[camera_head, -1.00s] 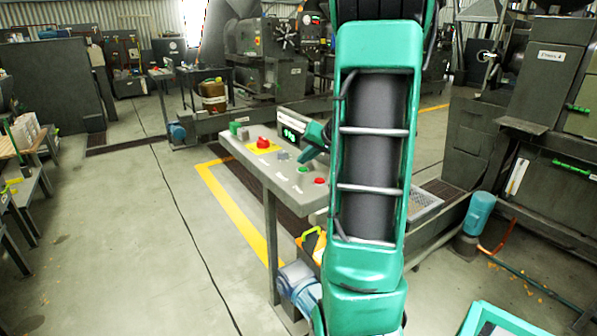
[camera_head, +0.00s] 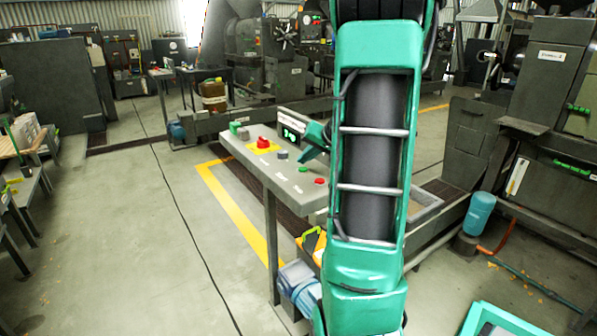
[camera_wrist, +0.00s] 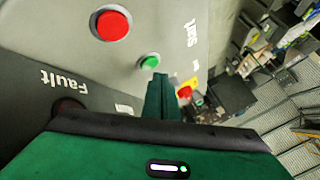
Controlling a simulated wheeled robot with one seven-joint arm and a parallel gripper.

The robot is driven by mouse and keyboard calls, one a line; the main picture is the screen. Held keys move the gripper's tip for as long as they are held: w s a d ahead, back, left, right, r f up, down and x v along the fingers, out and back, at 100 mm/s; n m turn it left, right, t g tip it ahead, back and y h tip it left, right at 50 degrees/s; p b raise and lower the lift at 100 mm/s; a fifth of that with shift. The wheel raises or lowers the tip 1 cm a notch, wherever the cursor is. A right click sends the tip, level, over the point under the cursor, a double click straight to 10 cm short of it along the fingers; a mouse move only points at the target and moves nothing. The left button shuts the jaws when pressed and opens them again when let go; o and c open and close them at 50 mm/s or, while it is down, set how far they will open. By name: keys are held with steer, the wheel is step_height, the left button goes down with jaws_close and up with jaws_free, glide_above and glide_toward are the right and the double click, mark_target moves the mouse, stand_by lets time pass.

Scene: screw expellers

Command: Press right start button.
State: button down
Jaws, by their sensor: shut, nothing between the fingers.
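The control panel (camera_head: 240,152) is a grey slab on a post. A green button (camera_head: 303,169) and a red button (camera_head: 320,181) sit near its right end. In the wrist view the green button (camera_wrist: 150,62) is just beyond my fingertips, with the larger red button (camera_wrist: 112,25) at upper left. My gripper (camera_head: 317,137) hangs over the panel's right part, partly hidden by my arm. In the wrist view my gripper (camera_wrist: 163,84) is shut and empty, its narrow green tip close to the green button. I cannot tell whether they touch.
A red emergency stop (camera_head: 264,143) on a yellow base, a grey knob (camera_head: 282,154) and green buttons (camera_head: 238,129) sit farther left on the panel. The floor left of the panel is clear.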

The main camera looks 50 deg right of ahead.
mark_target(305, 170)
steer(key=shift+s+f, duration=0.15)
steer(key=shift+f, duration=0.25)
steer(key=shift+f, duration=0.45)
stand_by(1.1)
steer(key=shift+r, duration=0.9)
steer(key=shift+r, duration=2.5)
